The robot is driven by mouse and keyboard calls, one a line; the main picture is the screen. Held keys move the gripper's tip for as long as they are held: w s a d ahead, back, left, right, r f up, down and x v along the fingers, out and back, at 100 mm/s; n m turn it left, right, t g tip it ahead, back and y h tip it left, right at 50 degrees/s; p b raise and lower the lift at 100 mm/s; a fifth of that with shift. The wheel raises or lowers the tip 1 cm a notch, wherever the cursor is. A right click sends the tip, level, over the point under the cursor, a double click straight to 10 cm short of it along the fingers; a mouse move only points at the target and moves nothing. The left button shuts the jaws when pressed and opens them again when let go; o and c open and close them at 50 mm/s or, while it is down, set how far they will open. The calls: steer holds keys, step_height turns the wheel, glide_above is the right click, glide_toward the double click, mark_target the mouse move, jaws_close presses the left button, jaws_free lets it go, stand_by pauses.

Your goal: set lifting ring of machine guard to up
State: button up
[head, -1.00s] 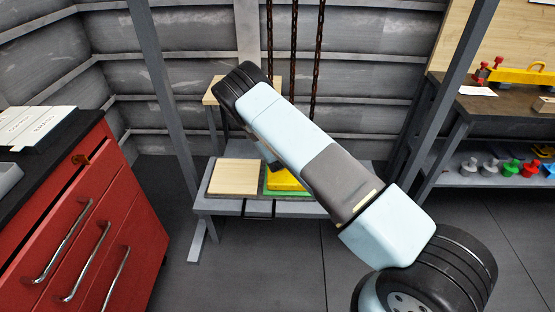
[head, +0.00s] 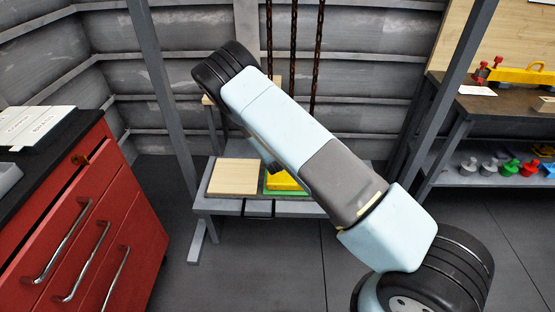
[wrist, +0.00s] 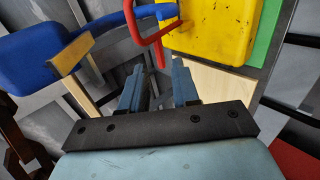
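The machine guard is a yellow block; in the head view its lower part (head: 283,181) shows on a green mat, mostly hidden behind my arm. In the wrist view the yellow guard (wrist: 212,28) is at the top, with a red lifting ring (wrist: 151,41) at its left side. The ring sticks out past the guard's edge, and I cannot tell its exact angle. The ring's lower end shows just beyond the gap between the fingertips; contact is not visible. The head view hides my gripper.
A wooden board (head: 234,176) lies beside the guard on the low grey bench (head: 218,207). A blue block (wrist: 35,50) with a curved blue bar is left in the wrist view. Chains (head: 293,45) hang behind my arm. A red cabinet (head: 100,240) stands left.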

steer(key=shift+v, duration=2.9)
